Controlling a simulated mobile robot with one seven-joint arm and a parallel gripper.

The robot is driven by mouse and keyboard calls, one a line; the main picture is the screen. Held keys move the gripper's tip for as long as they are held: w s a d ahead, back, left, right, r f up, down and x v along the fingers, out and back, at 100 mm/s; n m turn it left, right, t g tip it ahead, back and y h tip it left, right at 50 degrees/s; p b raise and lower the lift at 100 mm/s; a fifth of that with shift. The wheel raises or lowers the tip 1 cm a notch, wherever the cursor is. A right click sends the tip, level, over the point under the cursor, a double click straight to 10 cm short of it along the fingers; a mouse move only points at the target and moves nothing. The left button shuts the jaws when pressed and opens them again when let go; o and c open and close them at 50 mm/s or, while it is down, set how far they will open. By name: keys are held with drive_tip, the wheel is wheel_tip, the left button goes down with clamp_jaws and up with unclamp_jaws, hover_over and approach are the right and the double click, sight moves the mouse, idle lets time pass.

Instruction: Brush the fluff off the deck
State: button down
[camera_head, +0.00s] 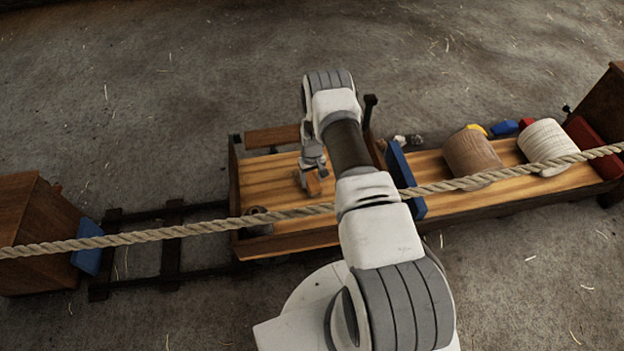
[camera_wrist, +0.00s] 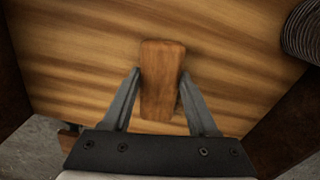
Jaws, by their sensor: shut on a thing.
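My gripper (camera_head: 312,168) is over the striped wooden deck (camera_head: 262,180) of the cart. It is shut on a small brown wooden brush (camera_head: 313,186). In the wrist view, the brush (camera_wrist: 162,92) stands between the two grey fingers (camera_wrist: 160,74), with the deck (camera_wrist: 75,55) below it. Any bristles are hidden under the wooden back. I cannot tell whether the brush touches the deck. I make out no fluff on the visible deck; my arm covers part of it.
A thick rope (camera_head: 190,229) crosses in front of the deck. A grey coil (camera_head: 258,216) sits at the deck's near left corner. A blue panel (camera_head: 398,165) stands upright at its right. Beyond are a brown spool (camera_head: 472,155) and a white spool (camera_head: 546,143). Small pale lumps (camera_head: 400,139) lie behind.

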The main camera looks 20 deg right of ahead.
drive_tip(key=shift+f, duration=1.05)
